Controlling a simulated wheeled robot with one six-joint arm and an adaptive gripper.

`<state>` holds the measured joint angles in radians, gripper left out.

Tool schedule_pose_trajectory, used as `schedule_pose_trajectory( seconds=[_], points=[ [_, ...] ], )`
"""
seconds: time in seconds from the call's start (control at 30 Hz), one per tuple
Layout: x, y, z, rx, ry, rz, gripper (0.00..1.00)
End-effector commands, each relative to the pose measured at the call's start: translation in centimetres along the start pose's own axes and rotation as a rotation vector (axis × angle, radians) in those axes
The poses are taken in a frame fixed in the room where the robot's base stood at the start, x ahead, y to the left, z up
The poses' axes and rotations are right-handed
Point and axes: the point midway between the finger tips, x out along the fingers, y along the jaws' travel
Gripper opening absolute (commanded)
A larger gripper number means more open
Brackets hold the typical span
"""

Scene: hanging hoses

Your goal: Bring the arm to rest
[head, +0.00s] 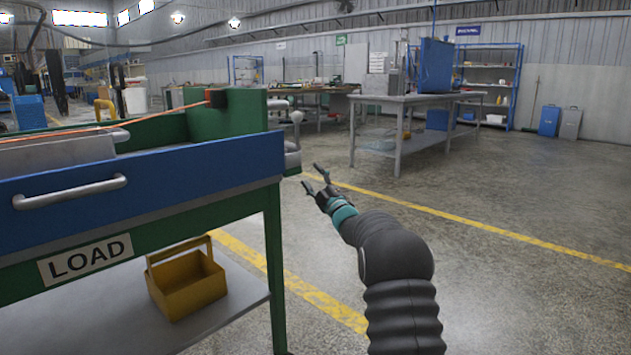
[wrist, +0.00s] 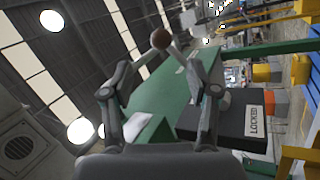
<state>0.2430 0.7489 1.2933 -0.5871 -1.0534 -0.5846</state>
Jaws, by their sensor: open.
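My gripper (head: 311,177) is at the end of my dark arm, stretched forward just right of the green and blue bench (head: 150,182). Its two fingers are spread, and I see nothing held between them in the head view. In the wrist view my gripper (wrist: 164,58) shows with a finger on each side. A small brown ball (wrist: 161,39) appears beyond or between the fingertips; I cannot tell its distance. A green surface (wrist: 158,95) lies behind the fingers.
The bench has a drawer handle (head: 70,192), a LOAD sign (head: 85,259) and a yellow tote (head: 187,283) on its lower shelf. A dark box marked LOCKED (wrist: 254,120) shows. Floor (head: 500,290) at right is clear.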

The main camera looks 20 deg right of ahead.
Motion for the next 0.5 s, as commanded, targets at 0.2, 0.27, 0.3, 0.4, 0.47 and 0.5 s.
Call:
schedule_pose_trajectory(
  seconds=[0.2,0.27,0.3,0.4,0.47,0.5],
  points=[
    [-0.84,0.09,-0.06,0.000,0.001,0.001,0.59],
    [-0.87,0.08,-0.05,0.000,0.001,0.001,0.59],
    [-0.87,0.07,-0.05,0.000,0.001,0.001,0.59],
    [-0.85,0.06,-0.05,0.000,0.001,0.001,0.59],
    [-0.85,0.06,-0.05,0.000,0.001,0.001,0.59],
    [-0.85,0.05,-0.04,0.004,0.001,0.001,0.59]
  ],
)
